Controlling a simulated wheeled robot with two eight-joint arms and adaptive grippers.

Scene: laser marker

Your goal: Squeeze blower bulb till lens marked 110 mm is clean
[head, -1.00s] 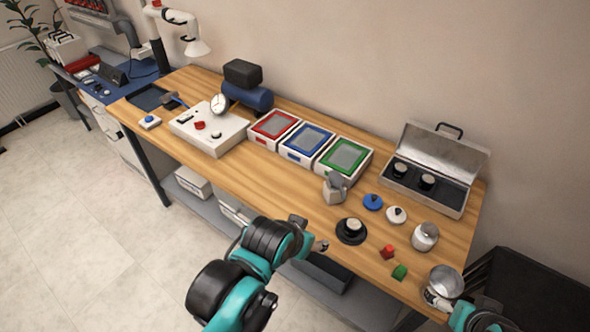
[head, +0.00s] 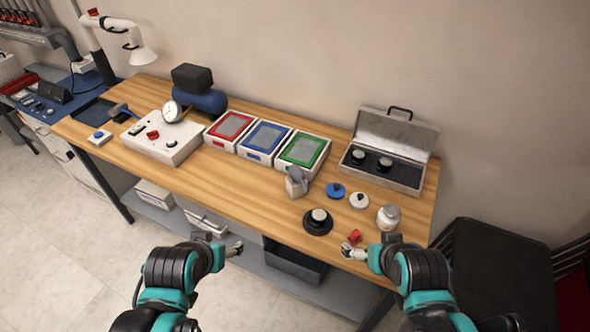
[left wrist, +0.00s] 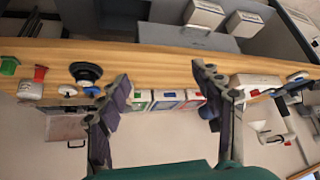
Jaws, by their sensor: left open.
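A black-rimmed lens with a pale centre (head: 318,218) lies on the bench near its front edge; it also shows in the left wrist view (left wrist: 85,72). Two more dark lenses, one of them here (head: 384,164), sit in the open metal case. No marking is readable, so I cannot tell which is 110 mm or how clean it is. I cannot identify the blower bulb with certainty. My left gripper (head: 236,249) is open and empty at the front edge, left of the lens. My right gripper (head: 350,250) is beside a small red piece (head: 354,237); its grip is unclear.
The open case (head: 410,187) stands at the back right. Blue (head: 336,190) and white (head: 359,200) knobbed discs and a metal jar (head: 388,217) lie before it. Red, blue and green trays line the back.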

